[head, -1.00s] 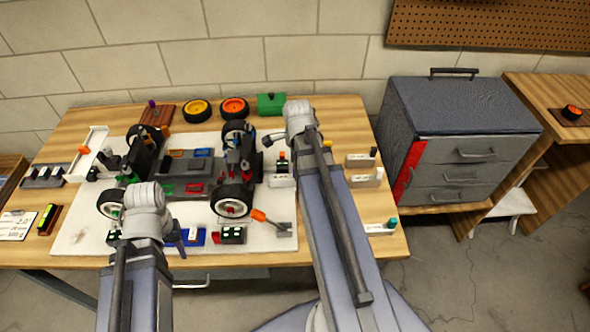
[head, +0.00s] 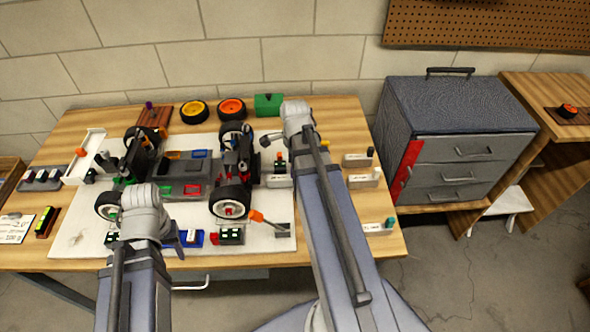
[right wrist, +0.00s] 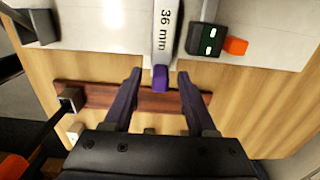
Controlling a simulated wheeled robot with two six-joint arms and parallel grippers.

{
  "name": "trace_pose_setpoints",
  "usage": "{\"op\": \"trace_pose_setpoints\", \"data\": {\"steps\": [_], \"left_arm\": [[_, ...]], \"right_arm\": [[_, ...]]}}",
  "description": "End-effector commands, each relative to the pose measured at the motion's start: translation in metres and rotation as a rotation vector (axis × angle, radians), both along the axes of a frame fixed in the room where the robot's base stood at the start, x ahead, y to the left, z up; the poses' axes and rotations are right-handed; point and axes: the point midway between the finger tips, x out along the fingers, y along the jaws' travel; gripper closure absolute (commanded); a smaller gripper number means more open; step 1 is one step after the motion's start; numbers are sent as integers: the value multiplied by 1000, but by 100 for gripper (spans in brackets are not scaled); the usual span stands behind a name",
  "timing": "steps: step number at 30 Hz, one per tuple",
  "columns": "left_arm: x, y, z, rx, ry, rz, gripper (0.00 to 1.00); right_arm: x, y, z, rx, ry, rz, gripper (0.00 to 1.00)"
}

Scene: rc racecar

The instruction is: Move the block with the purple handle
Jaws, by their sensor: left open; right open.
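A pale block marked "36 mm" (right wrist: 166,28) lies lengthwise in the right wrist view, with a purple handle (right wrist: 160,77) at its near end. My right gripper (right wrist: 160,80) is open, with one finger on each side of the handle in the picture. Gaps show on both sides, and I cannot tell how far the fingers have come down. In the head view a white block body (head: 280,181) shows beside my right arm, which hides its right end and my right gripper. My left gripper (head: 178,238) is open over the front of the mat, partly hidden by its wrist.
A black block with green marks and an orange end (right wrist: 208,40) lies right of the pale block. A brown strip (right wrist: 150,99) lies below. The racecar chassis (head: 185,175) fills the mat. Other handled blocks (head: 358,160) line the table's right side. A grey drawer cabinet (head: 460,125) stands right.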

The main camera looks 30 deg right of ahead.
Motion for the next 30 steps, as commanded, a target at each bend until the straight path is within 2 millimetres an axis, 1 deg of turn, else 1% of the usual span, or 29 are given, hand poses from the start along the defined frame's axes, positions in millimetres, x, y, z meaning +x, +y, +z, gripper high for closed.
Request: {"op": "trace_pose_setpoints", "data": {"steps": [5,15,18,22,30], "left_arm": [[0,0,17,0,0,0,50],[0,0,63,0,0,0,50],[0,0,72,0,0,0,50],[0,0,77,0,0,0,50],[0,0,75,0,0,0,50]], "right_arm": [[0,0,17,0,0,0,43],[0,0,63,0,0,0,43],[0,0,72,0,0,0,43],[0,0,77,0,0,0,43],[0,0,75,0,0,0,43]]}}
